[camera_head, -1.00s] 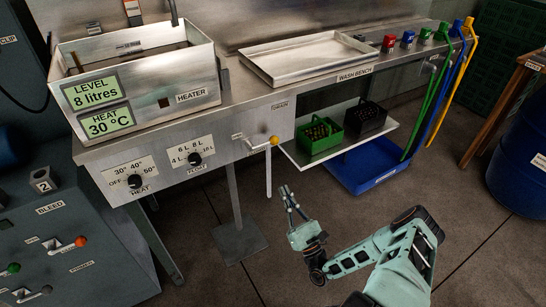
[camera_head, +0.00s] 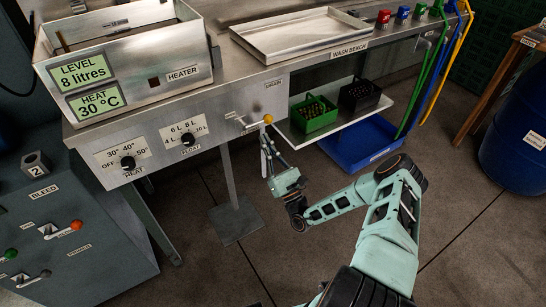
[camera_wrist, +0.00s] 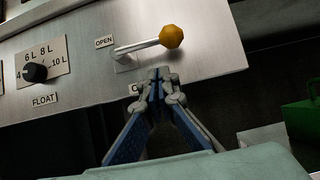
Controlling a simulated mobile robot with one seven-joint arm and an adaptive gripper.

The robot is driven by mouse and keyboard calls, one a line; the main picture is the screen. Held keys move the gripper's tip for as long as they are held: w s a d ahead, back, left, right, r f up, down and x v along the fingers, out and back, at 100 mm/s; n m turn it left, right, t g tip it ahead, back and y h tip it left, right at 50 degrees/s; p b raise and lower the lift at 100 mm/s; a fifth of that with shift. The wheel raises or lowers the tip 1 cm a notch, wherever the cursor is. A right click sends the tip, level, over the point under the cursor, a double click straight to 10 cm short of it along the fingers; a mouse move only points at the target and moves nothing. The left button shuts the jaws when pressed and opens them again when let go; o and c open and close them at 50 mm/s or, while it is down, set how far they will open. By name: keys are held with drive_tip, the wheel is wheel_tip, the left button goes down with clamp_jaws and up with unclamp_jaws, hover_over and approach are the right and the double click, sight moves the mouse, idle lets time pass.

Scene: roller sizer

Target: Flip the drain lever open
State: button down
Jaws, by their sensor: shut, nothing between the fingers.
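The drain lever is on the steel front panel of the wash bench, under the DRAIN label. It is a pale rod with a yellow ball knob (camera_head: 268,118), sticking out to the right; its knob is also in the wrist view (camera_wrist: 171,36). An OPEN label (camera_wrist: 104,41) sits at the upper left of its base. A lower label is mostly hidden by my fingers. My gripper (camera_head: 264,138) is shut and empty just below the lever. In the wrist view its fingertips (camera_wrist: 159,75) point at the panel below the rod, with a small gap showing between tips and rod.
The FLOAT dial (camera_wrist: 35,73) and HEAT dial (camera_head: 128,163) are left of the lever. A shelf with a green crate (camera_head: 315,113) and a black crate (camera_head: 359,95) is to the right. A blue bin (camera_head: 362,147) stands below. Floor before the bench is open.

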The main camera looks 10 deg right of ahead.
sight(267, 120)
drive_tip(key=shift+w+r, duration=0.2)
drive_tip(key=shift+r, duration=1.45)
